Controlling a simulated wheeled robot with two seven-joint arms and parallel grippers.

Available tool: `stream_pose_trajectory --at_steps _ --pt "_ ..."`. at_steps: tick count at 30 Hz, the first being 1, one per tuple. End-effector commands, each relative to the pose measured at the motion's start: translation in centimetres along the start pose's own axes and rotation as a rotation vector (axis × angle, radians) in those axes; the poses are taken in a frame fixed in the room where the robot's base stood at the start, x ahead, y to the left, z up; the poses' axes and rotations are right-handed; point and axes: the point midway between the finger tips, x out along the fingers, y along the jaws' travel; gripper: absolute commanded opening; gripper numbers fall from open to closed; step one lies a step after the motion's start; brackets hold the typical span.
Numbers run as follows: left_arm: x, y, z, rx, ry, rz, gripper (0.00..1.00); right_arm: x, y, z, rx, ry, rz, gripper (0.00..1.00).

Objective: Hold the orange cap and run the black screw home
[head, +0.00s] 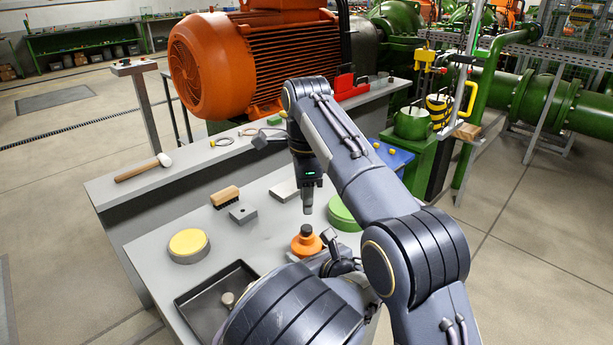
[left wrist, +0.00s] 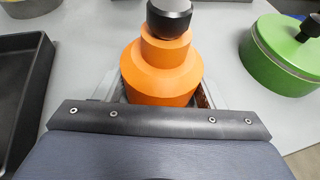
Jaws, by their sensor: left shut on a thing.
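The orange cap (head: 306,244) stands upright on the grey bench and shows large in the left wrist view (left wrist: 160,72). The black screw (head: 306,230) sits upright in its top, its head standing above the orange neck, also in the left wrist view (left wrist: 169,18). My left gripper (head: 318,257) is shut on the cap low down, with a finger on each side in the left wrist view (left wrist: 160,95). My right gripper (head: 307,208) points down above and just behind the screw, apart from it. Its fingers are seen too narrowly to tell open from shut.
A black tray (head: 190,301) holds a small knob-like piece at the front left. A yellow-topped round tin (head: 188,244), a brush (head: 225,196), a grey block (head: 243,213) and a green round container (head: 341,212) stand around. A mallet (head: 143,168) lies on the rear ledge.

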Motion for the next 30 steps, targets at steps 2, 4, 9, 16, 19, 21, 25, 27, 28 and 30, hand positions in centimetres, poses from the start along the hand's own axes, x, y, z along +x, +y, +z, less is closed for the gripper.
stream_pose_trajectory --at_steps 2,4,9,16,19,21,25,27,28,30 --pt "0.1 0.0 -0.2 0.001 0.004 0.000 0.34 0.0 0.0 0.0 0.000 0.000 0.000 0.33" --pt "0.1 0.0 -0.2 0.001 0.004 0.000 0.34 0.0 0.0 0.0 0.000 0.000 0.000 0.33" --pt "0.1 0.0 -0.2 0.002 0.004 0.000 0.34 0.0 0.0 0.0 0.000 0.000 0.000 0.33" --pt "0.0 0.0 0.0 0.001 0.002 0.000 0.34 -0.1 0.0 0.0 0.000 0.000 0.000 0.33" --pt "-0.1 0.0 0.2 0.001 0.002 0.000 0.34 -0.3 0.0 0.0 0.000 0.000 0.000 0.33" --pt "-0.2 0.0 0.5 0.000 0.001 0.000 0.34 -0.6 0.0 0.0 0.000 0.000 0.000 0.33" --pt "-0.4 0.0 0.9 0.000 0.000 0.000 0.34 -0.9 0.0 0.0 0.000 0.000 0.000 0.33" --pt "-0.5 0.0 1.1 0.000 0.000 0.000 0.34 -1.1 0.0 0.0 0.000 0.000 0.000 0.33" --pt "-0.5 0.0 1.1 0.000 0.000 0.000 0.34 -1.1 0.0 0.0 0.000 0.000 0.000 0.33" --pt "-0.5 0.0 1.2 0.000 0.000 0.000 0.34 -1.1 0.0 0.0 0.000 0.000 0.000 0.33"
